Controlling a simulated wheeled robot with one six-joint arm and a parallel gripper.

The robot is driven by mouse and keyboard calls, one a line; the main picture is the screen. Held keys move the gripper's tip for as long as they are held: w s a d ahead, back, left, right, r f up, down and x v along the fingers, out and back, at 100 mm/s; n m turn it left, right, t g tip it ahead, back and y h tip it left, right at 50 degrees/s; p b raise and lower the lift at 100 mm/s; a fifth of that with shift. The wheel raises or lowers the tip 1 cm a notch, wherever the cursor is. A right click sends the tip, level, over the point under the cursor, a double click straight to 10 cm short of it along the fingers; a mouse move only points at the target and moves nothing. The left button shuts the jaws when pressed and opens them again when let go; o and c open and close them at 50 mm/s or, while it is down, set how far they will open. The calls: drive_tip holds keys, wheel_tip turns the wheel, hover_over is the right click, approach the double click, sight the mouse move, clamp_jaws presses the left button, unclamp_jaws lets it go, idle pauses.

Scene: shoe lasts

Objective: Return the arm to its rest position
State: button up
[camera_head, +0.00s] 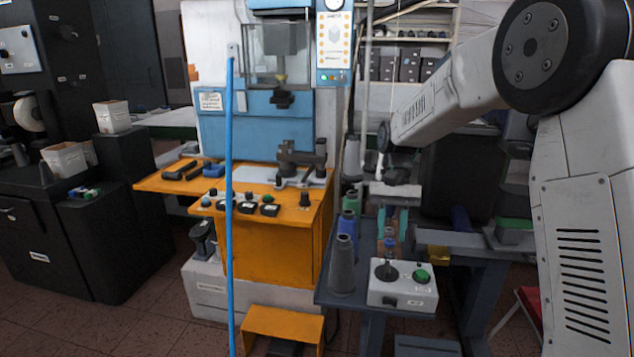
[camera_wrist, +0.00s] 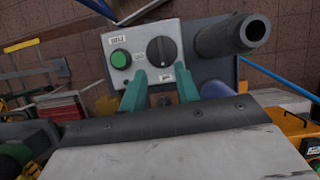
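My gripper (camera_head: 392,236) has two teal fingers pointing down, above the workbench beside the control box, in the head view. In the wrist view the fingers (camera_wrist: 161,83) stand apart with a gap between them, so the gripper is open. I see no object clamped in it. Small brown and blue shapes show around the gap, but I cannot tell what they are. My arm reaches in from the right of the head view. The control box (camera_head: 402,294) has a green button and a black knob; it also shows just beyond the fingertips in the wrist view (camera_wrist: 139,64).
Grey (camera_head: 342,268), blue (camera_head: 347,231) and green (camera_head: 352,203) cones stand in a row left of the gripper. An orange-topped machine (camera_head: 285,225) stands further left, behind a blue upright pole (camera_head: 229,200). Tiled floor is open at the lower left.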

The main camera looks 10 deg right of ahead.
drive_tip(key=shift+s+d+f, duration=0.1)
drive_tip(key=shift+s+f, duration=0.15)
drive_tip(key=shift+s, duration=0.4)
drive_tip(key=shift+s+d+f, duration=0.1)
drive_tip(key=shift+s+f, duration=0.1)
drive_tip(key=shift+s, duration=0.4)
drive_tip(key=s+r+n+t, duration=0.1)
drive_tip(key=s+r, duration=0.3)
drive_tip(key=s, duration=1.1)
drive_tip(key=s+d+r+n+t+h, duration=0.1)
drive_tip(key=s+r+t, duration=0.3)
drive_tip(key=s, duration=1.2)
drive_tip(key=shift+s+d+r+n+t, duration=0.2)
drive_tip(key=shift+r+n+t, duration=0.15)
drive_tip(key=shift+n, duration=0.15)
